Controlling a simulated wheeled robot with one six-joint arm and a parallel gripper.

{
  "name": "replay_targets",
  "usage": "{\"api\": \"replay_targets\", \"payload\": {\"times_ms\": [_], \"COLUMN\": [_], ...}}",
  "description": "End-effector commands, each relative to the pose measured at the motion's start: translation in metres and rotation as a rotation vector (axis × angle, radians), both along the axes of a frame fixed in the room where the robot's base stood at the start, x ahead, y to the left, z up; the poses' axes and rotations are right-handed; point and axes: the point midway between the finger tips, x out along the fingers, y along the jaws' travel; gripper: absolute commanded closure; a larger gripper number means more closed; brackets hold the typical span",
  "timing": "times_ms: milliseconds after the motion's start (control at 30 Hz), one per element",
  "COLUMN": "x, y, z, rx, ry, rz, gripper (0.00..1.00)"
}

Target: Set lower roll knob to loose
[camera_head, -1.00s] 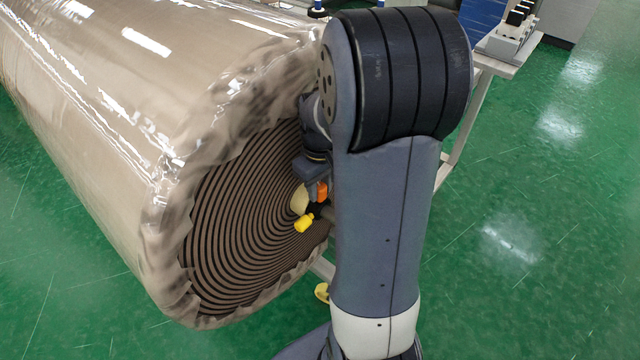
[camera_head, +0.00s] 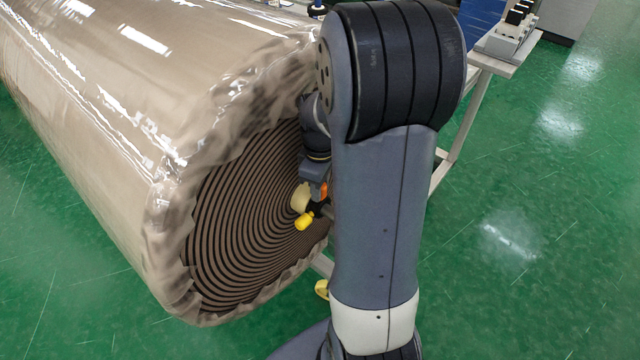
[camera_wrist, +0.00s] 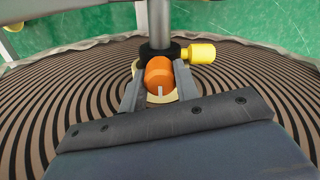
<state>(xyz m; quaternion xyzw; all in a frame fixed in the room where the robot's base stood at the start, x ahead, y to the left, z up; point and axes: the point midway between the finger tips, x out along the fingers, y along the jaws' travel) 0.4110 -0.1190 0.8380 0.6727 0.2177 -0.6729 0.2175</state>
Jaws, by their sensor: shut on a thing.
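The lower roll knob (camera_wrist: 159,72) is orange with a pale mark on its face. In the wrist view it sits between the two fingers of my gripper (camera_wrist: 160,93), which is shut on it. The knob is at the centre of the wrapped roll's striped end (camera_wrist: 60,110), in front of a cream core. In the head view the orange knob (camera_head: 323,190) shows beside my arm, and my gripper (camera_head: 318,187) is partly hidden there. A yellow handle (camera_wrist: 201,53) sticks out right of the knob from a black collar on a grey shaft (camera_wrist: 159,22).
The big wrapped roll (camera_head: 90,130) fills the left of the head view. A pale metal stand (camera_head: 455,140) is behind my arm. Another yellow part (camera_head: 321,290) shows low beside my arm. Green floor (camera_head: 540,260) is open at the right.

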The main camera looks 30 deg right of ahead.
Motion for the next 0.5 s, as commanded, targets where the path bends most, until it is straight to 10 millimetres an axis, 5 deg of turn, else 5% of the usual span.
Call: {"api": "replay_targets", "payload": {"times_ms": [200,233,500], "x": [0.0006,0.0006,0.0003], "y": [0.0000,0.0000,0.0000], "z": [0.0006,0.0006,0.0003], "rx": [-0.001,-0.001,0.000], "ry": [-0.002,-0.002,-0.001], "rz": [0.003,0.002,0.001], "gripper": [0.93,0.69,0.48]}}
